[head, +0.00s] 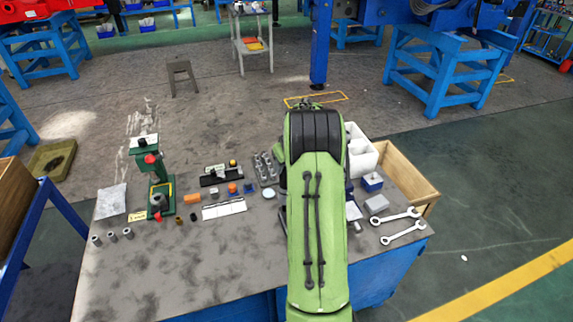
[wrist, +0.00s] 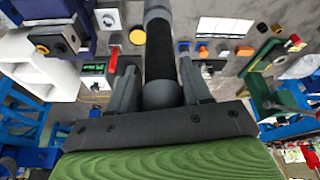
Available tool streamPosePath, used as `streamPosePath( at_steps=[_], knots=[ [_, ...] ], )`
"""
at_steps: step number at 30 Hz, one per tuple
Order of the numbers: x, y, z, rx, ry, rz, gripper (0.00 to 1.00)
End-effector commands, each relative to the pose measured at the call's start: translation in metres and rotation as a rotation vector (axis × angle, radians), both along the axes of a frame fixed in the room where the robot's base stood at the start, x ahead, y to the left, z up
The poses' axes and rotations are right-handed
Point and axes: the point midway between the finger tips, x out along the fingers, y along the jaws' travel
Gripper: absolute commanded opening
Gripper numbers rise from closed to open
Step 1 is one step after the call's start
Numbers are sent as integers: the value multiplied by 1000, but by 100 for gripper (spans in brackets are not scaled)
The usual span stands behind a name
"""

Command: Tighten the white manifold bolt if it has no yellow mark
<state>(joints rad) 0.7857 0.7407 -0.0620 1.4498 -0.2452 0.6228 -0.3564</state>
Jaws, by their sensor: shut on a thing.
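My gripper (wrist: 158,78) is shut on the dark grip of a grey and black rod-like tool (wrist: 160,48) in the wrist view. The tool's far end runs out of the top of that view, so what it meets is hidden. In the head view my green arm covers the gripper and the tool. I cannot pick out the white manifold bolt for certain, nor tell whether it bears a yellow mark. A black fixture (head: 220,175) with small parts on it stands mid-bench. A grey rack (head: 268,170) with several upright pieces stands beside it.
The bench (head: 150,270) is clear at the front left. A green press (head: 158,185) stands at the left. A white bin (head: 362,150), a wooden box (head: 402,175) and two wrenches (head: 402,226) are at the right. Small coloured parts lie around a white plate (head: 223,209).

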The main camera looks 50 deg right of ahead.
Motion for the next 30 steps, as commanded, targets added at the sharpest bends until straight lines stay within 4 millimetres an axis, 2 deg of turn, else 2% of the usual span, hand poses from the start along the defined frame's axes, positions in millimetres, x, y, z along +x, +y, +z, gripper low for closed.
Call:
streamPosePath(
  at_steps=[14, 30],
  knots=[
    [1, 0, 2, -2, -2, 1, 0],
    [1, -1, 41, -3, -3, -1, 0]
  ],
)
